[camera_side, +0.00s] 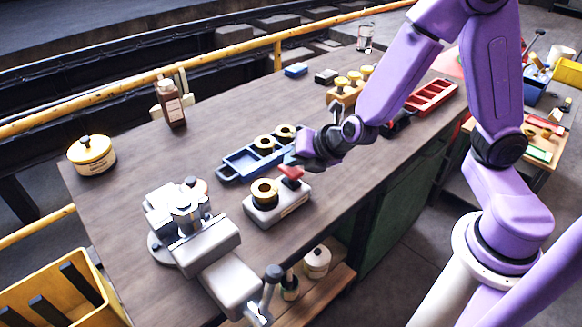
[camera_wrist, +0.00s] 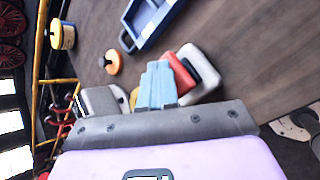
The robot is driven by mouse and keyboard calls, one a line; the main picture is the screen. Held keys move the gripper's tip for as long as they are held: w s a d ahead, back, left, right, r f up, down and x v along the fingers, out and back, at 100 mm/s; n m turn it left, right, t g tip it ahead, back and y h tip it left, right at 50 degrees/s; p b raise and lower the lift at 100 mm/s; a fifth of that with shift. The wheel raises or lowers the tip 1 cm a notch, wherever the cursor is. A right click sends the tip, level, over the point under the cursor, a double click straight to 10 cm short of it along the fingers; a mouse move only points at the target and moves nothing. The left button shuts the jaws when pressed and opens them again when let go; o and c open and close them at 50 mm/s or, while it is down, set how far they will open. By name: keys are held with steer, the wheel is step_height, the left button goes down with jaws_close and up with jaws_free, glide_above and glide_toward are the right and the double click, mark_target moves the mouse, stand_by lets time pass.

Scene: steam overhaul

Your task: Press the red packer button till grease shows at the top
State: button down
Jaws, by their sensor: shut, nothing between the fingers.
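The packer is a pale grey block (camera_side: 291,207) with a brass ring (camera_side: 265,190) standing on its left part and a red button (camera_side: 291,172) on its right part. My gripper (camera_side: 297,158) is shut and empty, pointing down just above the red button. In the wrist view the light blue fingertips (camera_wrist: 158,68) are beside the red button (camera_wrist: 182,74), overlapping its left edge. I cannot tell whether they touch it. The grey block (camera_wrist: 203,66) shows behind. The ring's opening looks dark in the side view; no grease is discernible there.
A grey vise (camera_side: 205,245) stands left of the packer. A blue tray (camera_side: 232,172) with brass rings lies just behind it. A brown bottle (camera_side: 171,103) and a yellow tin (camera_side: 92,155) stand farther left. A red tray (camera_side: 432,97) is at the right. The bench's left middle is clear.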

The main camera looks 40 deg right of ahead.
mark_target(295, 170)
steer(key=shift+f, duration=0.85)
stand_by(0.9)
steer(key=shift+r, duration=1.45)
steer(key=shift+r, duration=0.1)
steer(key=shift+r, duration=2.45)
stand_by(0.5)
step_height(295, 170, up, 4)
steer(key=shift+f, duration=0.1)
stand_by(0.4)
